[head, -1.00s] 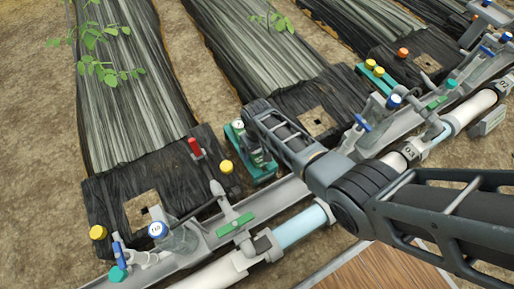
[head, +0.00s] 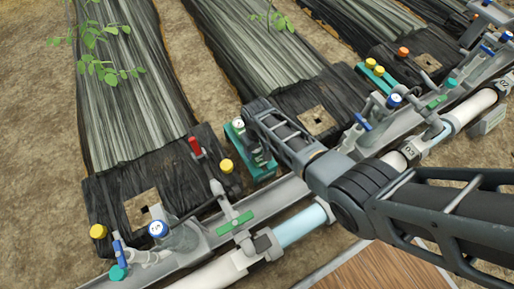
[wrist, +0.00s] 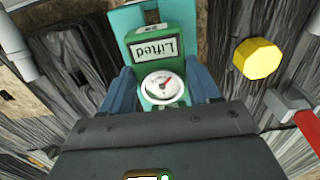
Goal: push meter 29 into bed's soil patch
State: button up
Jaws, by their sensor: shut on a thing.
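My gripper (wrist: 162,88) has its blue fingers on either side of a green meter (wrist: 165,48) with a round white dial and a label reading "Lifted"; it is shut on this meter. I cannot read a number 29 on it. A teal holder (wrist: 130,20) is right behind the meter; I cannot tell whether the meter is clear of it. In the head view the holder (head: 235,132) is left of my gripper, and my arm hides much of the meter. Bare soil patches show in the black bed covers, one at lower left (head: 133,208) and one right of my gripper (head: 326,123).
A red-handled valve (head: 195,147) and a yellow cap (head: 226,166) stand close left of the holder; the cap also shows in the wrist view (wrist: 257,58). A grey channel (head: 282,193) and pipes with blue-topped fittings run along the front. Plants grow farther back.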

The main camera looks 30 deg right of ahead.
notch_tip(320, 180, up, 11)
jog(key=p, duration=1)
jog(key=shift+p, duration=0.3)
dwell(0.6)
